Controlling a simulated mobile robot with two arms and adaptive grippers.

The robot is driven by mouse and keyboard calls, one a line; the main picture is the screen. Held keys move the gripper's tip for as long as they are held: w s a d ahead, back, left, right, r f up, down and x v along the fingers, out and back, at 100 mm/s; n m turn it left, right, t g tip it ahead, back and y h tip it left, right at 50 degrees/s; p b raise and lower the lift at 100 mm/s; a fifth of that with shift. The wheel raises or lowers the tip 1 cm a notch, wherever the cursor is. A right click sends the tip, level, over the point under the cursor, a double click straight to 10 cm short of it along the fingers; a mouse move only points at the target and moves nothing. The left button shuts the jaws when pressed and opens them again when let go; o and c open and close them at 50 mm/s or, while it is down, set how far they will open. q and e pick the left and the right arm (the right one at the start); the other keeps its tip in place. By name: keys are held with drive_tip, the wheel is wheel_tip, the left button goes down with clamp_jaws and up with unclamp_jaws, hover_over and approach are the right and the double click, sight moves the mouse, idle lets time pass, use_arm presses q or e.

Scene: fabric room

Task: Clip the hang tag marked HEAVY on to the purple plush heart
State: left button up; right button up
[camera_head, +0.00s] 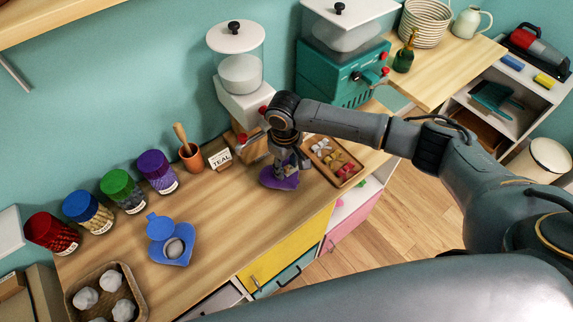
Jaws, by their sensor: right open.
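The purple plush heart (280,181) lies on the wooden counter, partly covered by my right gripper. My right gripper (283,165) points down right over the heart, with its jaws open. I cannot tell whether the fingers touch the heart. No hang tag marked HEAVY can be made out. A small card reading TEAL (220,158) stands on the counter to the left of the gripper. My left gripper is not in view.
A blue heart-shaped thing (185,252) with a grey lump in it lies front left. Several lidded jars (122,190) stand behind it. A wooden tray (352,179) with small bow-like pieces is right of the gripper. White-lidded dispensers (238,72) stand behind. Bare counter lies between the hearts.

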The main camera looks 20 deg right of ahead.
wheel_tip(320, 180, up, 12)
drive_tip(key=shift+a+f, duration=0.15)
idle(0.4)
wheel_tip(320, 180, up, 7)
drive_tip(key=p, duration=0.9)
hover_over(285, 170)
drive_tip(key=shift+r+p, duration=0.7)
drive_tip(key=shift+r, duration=0.25)
